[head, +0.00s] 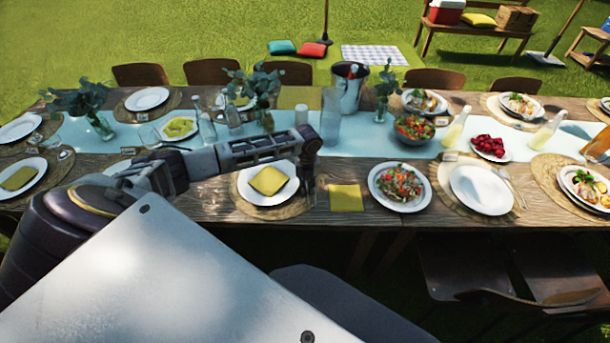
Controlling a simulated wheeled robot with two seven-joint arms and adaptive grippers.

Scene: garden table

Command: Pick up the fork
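My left arm reaches in from the left across the table's near side. Its gripper (307,190) points down just right of a white plate with a folded yellow napkin (268,180). Thin cutlery shows at the fingertips, but I cannot tell whether it is the fork or whether it is held. The fingers are too small and dark to tell open from shut. Other thin cutlery (514,187) lies right of an empty white plate (481,189); its kind is unclear. My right gripper is not in view.
The wooden table (225,211) is crowded. A yellow napkin (346,198) and a salad plate (397,187) lie right of the gripper. A tall glass (330,120), a metal bucket (350,88) and a vase with greenery (262,90) stand behind. Chairs (500,265) stand at the near right.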

